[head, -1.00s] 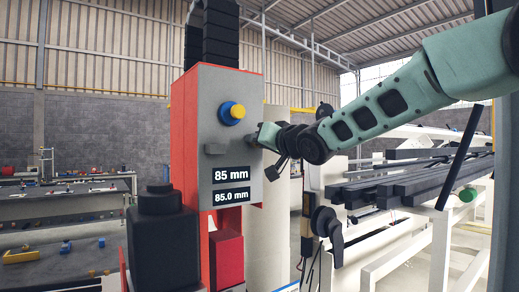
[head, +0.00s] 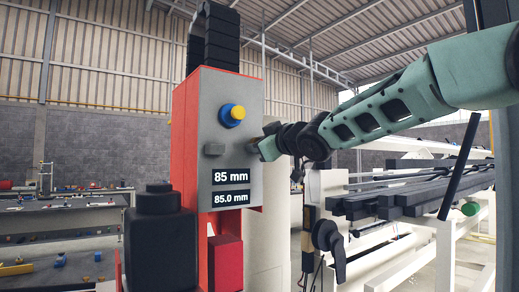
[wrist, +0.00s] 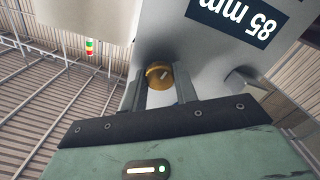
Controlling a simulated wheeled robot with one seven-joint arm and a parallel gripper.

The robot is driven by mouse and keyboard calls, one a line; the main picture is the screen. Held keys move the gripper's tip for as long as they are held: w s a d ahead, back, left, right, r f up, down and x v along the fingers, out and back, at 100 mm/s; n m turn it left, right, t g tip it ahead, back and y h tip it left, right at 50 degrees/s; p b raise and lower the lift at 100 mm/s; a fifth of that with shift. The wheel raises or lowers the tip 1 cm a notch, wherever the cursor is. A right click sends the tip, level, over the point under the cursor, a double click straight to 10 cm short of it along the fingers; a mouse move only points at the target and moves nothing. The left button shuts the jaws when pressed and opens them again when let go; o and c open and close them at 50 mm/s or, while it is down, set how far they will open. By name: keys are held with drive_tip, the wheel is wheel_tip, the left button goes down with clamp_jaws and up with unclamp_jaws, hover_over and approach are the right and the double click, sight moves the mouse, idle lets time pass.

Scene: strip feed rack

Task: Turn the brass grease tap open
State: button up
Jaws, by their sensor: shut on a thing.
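The brass grease tap (wrist: 158,74) shows in the wrist view as a round, golden knob on the grey panel, with a small pale mark on its face. My gripper (wrist: 161,92) has one finger on each side of it and is shut on it. In the head view my gripper (head: 262,147) is at the right edge of the grey panel (head: 229,132) of a red machine. The tap is hidden behind my gripper there.
Labels (head: 230,175) read 85 mm and 85.0 mm. A black crank handle (head: 330,245) stands below my arm. Dark bars lie on a rack (head: 405,195) at right.

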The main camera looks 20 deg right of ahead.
drive_tip(key=shift+f+n+b, duration=0.1)
drive_tip(key=shift+n+b, duration=0.25)
drive_tip(key=shift+n, duration=0.95)
drive_tip(key=o, duration=1)
